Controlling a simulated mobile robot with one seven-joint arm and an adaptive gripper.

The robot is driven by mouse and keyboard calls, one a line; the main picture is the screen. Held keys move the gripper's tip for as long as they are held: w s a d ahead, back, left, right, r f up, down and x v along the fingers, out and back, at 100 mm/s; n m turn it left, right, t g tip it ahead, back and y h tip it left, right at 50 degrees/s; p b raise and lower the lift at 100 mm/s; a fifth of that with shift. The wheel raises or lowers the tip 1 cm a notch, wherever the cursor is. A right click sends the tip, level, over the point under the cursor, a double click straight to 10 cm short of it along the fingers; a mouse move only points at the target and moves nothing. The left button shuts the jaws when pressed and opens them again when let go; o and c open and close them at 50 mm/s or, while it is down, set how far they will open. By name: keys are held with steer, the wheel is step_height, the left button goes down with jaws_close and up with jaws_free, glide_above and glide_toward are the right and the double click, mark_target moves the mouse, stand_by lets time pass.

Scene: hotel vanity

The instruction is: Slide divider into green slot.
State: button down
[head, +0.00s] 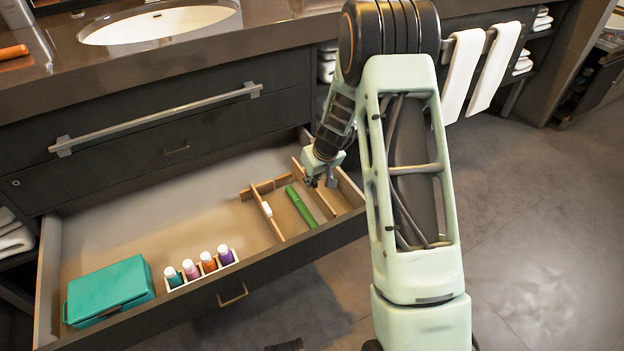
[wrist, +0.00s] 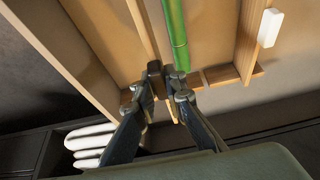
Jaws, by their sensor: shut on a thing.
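My gripper (head: 321,181) reaches into the right end of the open drawer. It is shut on a thin wooden divider (head: 325,206), which also shows in the wrist view (wrist: 143,27). The fingertips (wrist: 168,86) hide part of the divider's back end. A long green piece (head: 301,207) lies beside the divider, to its left in the head view and to its right in the wrist view (wrist: 176,35). A wooden crosspiece (wrist: 219,75) runs behind them. I cannot tell whether the divider's end sits in a slot there.
A second divider (head: 270,221) stands left of the green piece, with a small white item (head: 267,209) beside it. A rack of several bottles (head: 207,264) and a teal box (head: 110,290) stand farther left. The drawer's middle is clear. Its right wall (head: 350,189) is close to my gripper.

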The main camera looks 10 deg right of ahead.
mark_target(312, 197)
steer(key=shift+f+b, duration=0.7)
steer(key=shift+f, duration=1.45)
steer(key=c, duration=1.9)
jaws_free()
steer(key=v, duration=1.2)
